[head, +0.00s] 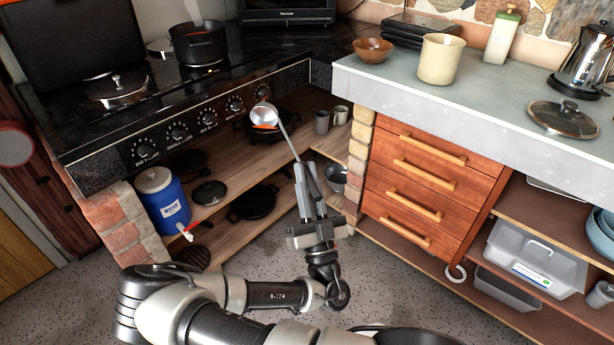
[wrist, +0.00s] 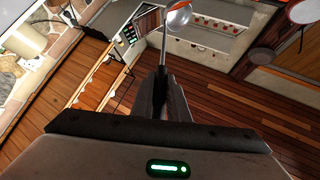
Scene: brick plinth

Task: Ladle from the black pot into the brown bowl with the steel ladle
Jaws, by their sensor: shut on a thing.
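The black pot (head: 198,44) stands on the stove top at the back, with something reddish showing inside it. The brown bowl (head: 373,50) sits on the grey counter near its left back corner. My gripper (head: 305,174) is shut on the handle of the steel ladle (head: 265,115) and holds it up in front of the stove, its bowl end at the upper left. The ladle also shows in the wrist view (wrist: 178,16), rising from between the fingers (wrist: 162,84). The ladle is apart from both pot and bowl.
A cream canister (head: 440,59) stands right of the brown bowl. A glass lid (head: 563,118) and a steel kettle (head: 584,62) are on the counter's right. The stove's front edge with knobs (head: 190,131) lies left of the ladle. Lower shelves hold pans and a blue jug (head: 163,200).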

